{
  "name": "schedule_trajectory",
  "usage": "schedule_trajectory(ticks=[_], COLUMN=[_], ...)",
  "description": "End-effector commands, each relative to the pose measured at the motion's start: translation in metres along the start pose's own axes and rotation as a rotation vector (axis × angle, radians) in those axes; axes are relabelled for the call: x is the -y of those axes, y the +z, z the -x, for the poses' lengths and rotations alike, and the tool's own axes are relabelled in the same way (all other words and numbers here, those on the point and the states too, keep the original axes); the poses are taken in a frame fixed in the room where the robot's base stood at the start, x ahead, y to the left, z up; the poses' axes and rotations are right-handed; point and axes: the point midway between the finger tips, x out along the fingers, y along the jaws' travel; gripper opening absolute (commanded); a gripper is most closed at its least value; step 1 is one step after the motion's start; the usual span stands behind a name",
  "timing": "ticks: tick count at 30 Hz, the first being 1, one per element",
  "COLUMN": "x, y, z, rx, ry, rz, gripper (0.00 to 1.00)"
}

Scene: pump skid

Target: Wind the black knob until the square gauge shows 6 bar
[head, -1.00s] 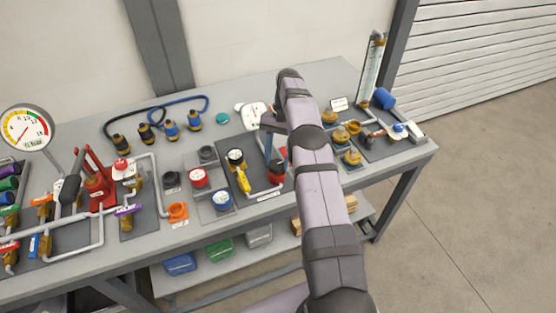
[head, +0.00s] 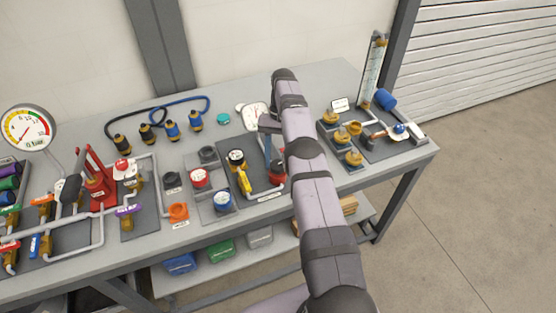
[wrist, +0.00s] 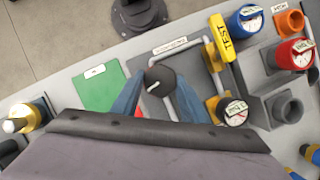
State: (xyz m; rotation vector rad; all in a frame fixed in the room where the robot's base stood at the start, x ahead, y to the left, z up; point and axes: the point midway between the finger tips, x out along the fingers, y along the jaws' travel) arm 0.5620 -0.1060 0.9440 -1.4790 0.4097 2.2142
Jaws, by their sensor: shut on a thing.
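The black knob (wrist: 160,79) is round and dark with a white mark on its face. In the wrist view it sits between the blue fingers of my gripper (wrist: 159,83), which is shut on it. A white, square-looking gauge (head: 253,114) stands behind, in the head view. My arm covers part of it, and its reading is too small to tell.
Small blue (head: 222,201) and red gauges (head: 199,178) stand to the left. Brass fittings (head: 354,157) stand right of my arm. A large dial (head: 29,129) is at far left.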

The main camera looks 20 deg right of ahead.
Motion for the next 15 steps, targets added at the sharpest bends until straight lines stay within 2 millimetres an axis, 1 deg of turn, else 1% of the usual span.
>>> schedule_trajectory(ticks=[1, 2, 3, 4, 15], x=[0.0002, 0.0002, 0.0002, 0.0001, 0.0001], y=[-0.0001, -0.0001, -0.0001, -0.0001, 0.0004], z=[0.0010, 0.0010, 0.0009, 0.0008, 0.0017], rx=[-0.002, -0.002, -0.002, -0.002, -0.001], ry=[-0.001, -0.001, -0.001, -0.001, -0.001], rz=[0.000, 0.000, 0.000, 0.000, -0.001], gripper=[0.18, 0.47, 0.57, 0.58, 0.58])
